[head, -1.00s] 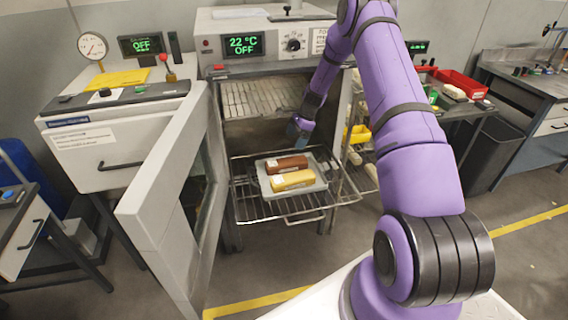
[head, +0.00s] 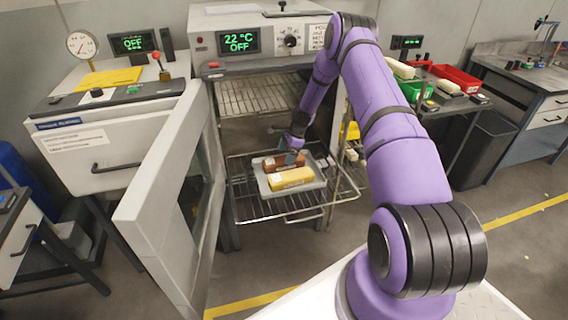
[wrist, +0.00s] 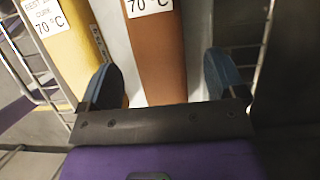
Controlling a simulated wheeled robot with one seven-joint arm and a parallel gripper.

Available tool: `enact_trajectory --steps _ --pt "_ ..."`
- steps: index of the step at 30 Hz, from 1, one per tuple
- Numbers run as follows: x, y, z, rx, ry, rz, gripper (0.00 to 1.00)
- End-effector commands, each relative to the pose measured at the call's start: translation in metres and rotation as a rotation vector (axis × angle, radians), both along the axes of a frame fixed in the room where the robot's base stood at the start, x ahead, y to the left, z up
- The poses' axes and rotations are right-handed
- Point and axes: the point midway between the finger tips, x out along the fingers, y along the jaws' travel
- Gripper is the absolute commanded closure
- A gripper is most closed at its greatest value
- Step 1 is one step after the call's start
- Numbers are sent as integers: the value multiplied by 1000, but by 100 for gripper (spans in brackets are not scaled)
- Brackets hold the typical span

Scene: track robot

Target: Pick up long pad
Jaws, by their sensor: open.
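A brown pad (head: 283,163) and a yellow pad (head: 290,178) lie side by side in a grey tray (head: 268,193) on the pulled-out oven rack. Each carries a white label; I cannot tell from the frames which is the long pad. My gripper (wrist: 160,78) is open, and its two blue fingertips stand on either side of the brown pad (wrist: 157,50) in the wrist view. The yellow pad (wrist: 66,45) is left of the left finger there. In the head view my gripper (head: 292,158) is at the brown pad's right part and hides some of it.
The oven door (head: 165,200) stands open at the left of the rack (head: 304,212). An empty wire shelf (head: 250,97) is inside the oven above. A side table at right holds a green bin (head: 414,90) and a red bin (head: 458,78).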

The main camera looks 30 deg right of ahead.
Motion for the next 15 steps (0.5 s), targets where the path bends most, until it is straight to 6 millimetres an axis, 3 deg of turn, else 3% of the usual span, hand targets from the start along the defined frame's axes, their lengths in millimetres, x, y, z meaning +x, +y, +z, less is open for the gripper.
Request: enact_trajectory --steps 7,15 --pt "1 9 -34 1 2 1 11" --pt "2 11 -38 0 1 0 11"
